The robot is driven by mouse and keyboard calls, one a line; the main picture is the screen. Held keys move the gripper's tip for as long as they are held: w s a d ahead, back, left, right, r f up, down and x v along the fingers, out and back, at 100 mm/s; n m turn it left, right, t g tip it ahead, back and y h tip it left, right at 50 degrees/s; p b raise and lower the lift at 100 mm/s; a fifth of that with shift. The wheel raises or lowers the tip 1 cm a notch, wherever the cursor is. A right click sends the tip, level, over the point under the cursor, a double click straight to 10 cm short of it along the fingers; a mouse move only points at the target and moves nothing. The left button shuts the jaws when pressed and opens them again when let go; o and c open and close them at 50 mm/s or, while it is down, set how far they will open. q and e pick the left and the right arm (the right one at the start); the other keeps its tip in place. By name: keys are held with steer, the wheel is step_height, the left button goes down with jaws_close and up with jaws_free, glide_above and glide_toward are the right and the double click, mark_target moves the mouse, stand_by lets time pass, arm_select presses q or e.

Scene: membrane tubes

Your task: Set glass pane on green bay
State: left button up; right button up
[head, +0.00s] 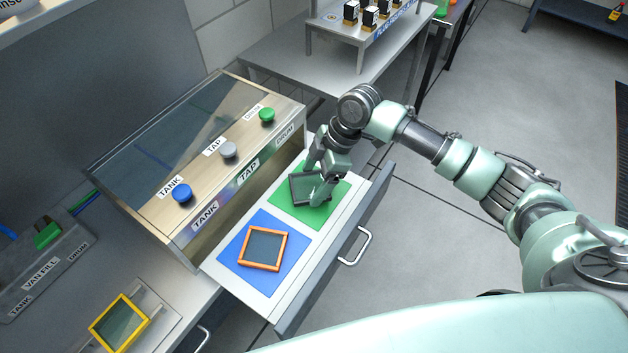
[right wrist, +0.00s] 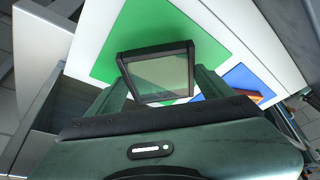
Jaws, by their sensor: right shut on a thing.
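A dark-framed glass pane (head: 305,187) is at the green bay (head: 289,206) of the pulled-out drawer. My right gripper (head: 318,182) is shut on this pane and reaches down over the bay from behind. In the right wrist view the pane (right wrist: 160,76) sits between the two fingers, tilted in the picture, with the green bay (right wrist: 125,35) behind it. I cannot tell whether the pane touches the bay. My left gripper is not in view.
An orange-framed pane (head: 264,249) lies on the blue bay (head: 237,242) beside the green one. A yellow-framed pane (head: 119,323) lies at the lower left. The cabinet with blue, grey and green knobs (head: 229,149) stands behind the drawer. The drawer handle (head: 357,246) juts out in front.

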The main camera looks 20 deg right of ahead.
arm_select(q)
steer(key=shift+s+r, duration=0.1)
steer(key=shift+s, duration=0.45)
arm_select(e)
steer(key=shift+f, duration=0.7)
steer(key=shift+f, duration=0.1)
steer(key=o, duration=1.5)
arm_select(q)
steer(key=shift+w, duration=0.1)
arm_select(e)
steer(key=shift+d+r, duration=0.1)
steer(key=shift+r, duration=0.25)
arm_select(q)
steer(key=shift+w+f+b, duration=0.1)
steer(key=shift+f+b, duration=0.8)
arm_select(e)
steer(key=v, duration=1.1)
steer(key=shift+r, duration=0.25)
steer(key=shift+d+f, duration=0.1)
